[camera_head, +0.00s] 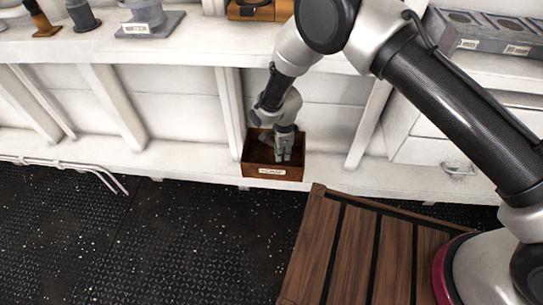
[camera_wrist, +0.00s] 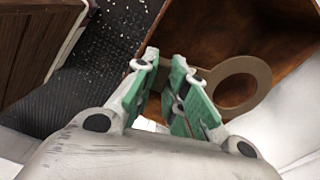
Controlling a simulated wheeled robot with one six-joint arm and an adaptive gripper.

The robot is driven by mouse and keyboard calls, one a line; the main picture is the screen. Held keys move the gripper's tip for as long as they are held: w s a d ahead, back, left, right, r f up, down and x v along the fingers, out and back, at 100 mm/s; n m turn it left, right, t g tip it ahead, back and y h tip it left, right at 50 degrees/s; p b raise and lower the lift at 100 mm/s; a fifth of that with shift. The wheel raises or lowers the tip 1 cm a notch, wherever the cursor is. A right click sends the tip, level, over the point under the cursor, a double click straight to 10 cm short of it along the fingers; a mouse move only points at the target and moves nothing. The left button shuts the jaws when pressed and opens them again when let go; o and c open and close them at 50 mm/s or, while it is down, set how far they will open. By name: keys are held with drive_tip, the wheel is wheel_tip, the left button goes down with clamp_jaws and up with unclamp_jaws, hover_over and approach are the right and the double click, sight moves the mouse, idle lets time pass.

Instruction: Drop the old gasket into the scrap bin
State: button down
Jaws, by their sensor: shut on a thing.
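The scrap bin (camera_head: 253,170) is a brown open-topped box with a white label on its front, standing on the low white ledge. My gripper (camera_head: 283,156) points down into its opening in the head view. In the wrist view, my gripper (camera_wrist: 164,62) has green-padded fingers close together, shut on the old gasket (camera_wrist: 253,67). The gasket is a flat tan ring with a tab running to the fingers. It is seen against the bin's brown interior (camera_wrist: 200,25). I cannot make out the gasket in the head view.
A white shelf (camera_head: 190,45) above the bin holds a grey labelled base (camera_head: 150,27), an orange-brown item (camera_head: 262,10) and a grey box with round openings (camera_head: 480,38). A wooden slatted platform (camera_head: 345,250) lies at front right. Dark textured floor (camera_head: 130,245) is clear at left.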

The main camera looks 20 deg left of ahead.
drive_tip(key=c, duration=1.4)
unclamp_jaws()
drive_tip(key=shift+o, duration=0.2)
